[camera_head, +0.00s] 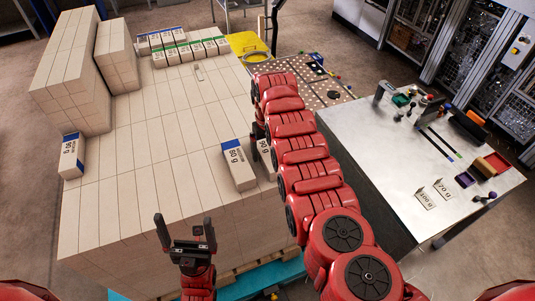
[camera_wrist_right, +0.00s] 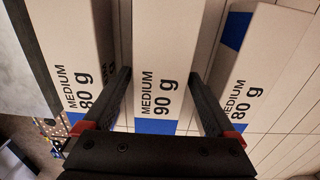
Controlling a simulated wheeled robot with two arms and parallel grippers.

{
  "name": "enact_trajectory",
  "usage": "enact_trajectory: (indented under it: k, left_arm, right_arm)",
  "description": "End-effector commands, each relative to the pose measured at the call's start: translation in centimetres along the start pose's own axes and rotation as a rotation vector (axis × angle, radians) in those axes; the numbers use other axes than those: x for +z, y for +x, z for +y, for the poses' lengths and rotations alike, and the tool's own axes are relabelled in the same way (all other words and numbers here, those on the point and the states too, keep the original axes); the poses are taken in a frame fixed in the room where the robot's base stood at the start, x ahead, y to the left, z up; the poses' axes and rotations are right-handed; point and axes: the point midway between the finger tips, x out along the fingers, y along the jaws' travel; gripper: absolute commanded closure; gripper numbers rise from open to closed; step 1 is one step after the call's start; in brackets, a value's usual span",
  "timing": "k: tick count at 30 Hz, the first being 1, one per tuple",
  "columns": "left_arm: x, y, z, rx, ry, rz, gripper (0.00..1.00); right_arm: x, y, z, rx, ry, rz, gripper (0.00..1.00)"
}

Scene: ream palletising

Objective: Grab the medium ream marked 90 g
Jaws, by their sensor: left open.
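The medium ream marked 90 g (camera_wrist_right: 160,50) is pale with a blue end band. It stands in the middle of the right wrist view, between the two black fingers of my right gripper (camera_wrist_right: 160,76). Narrow gaps show beside the fingers, so the gripper looks open around it. In the head view the 90 g ream (camera_head: 265,149) is partly hidden by my right arm, which also hides most of the right gripper. My left gripper (camera_head: 184,226) is open and empty above the front of the ream stack.
Medium 80 g reams flank it at left (camera_wrist_right: 75,60) and right (camera_wrist_right: 248,75) in the wrist view. The stack's pale top (camera_head: 165,125) is wide, with taller piles (camera_head: 72,60) at back left. A metal table (camera_head: 400,150) stands at right.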

Motion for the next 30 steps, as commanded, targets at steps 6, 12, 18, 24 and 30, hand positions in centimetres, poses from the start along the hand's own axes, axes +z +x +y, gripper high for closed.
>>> enact_trajectory:
  k: [6,12,18,24,30]
  left_arm:
    - [0.00,0.01,0.00,0.000,0.000,0.000,0.00]
    - [-0.01,0.00,0.00,0.000,0.000,0.000,0.00]
    - [0.00,0.01,0.00,0.000,0.000,0.000,0.00]
    - [0.01,-0.02,0.00,0.000,0.000,0.000,0.00]
    - [0.05,-0.30,0.02,0.000,0.000,0.000,0.00]
  right_arm:
    - [0.00,-0.02,0.01,0.000,0.000,0.000,0.50]
    - [-0.01,-0.02,0.02,0.000,0.000,0.000,0.86]
    - [-0.02,-0.05,0.02,0.000,0.001,0.001,1.00]
    - [-0.03,-0.08,0.03,0.000,0.001,0.001,1.00]
    - [-0.13,-0.79,0.02,0.001,0.000,0.004,1.00]
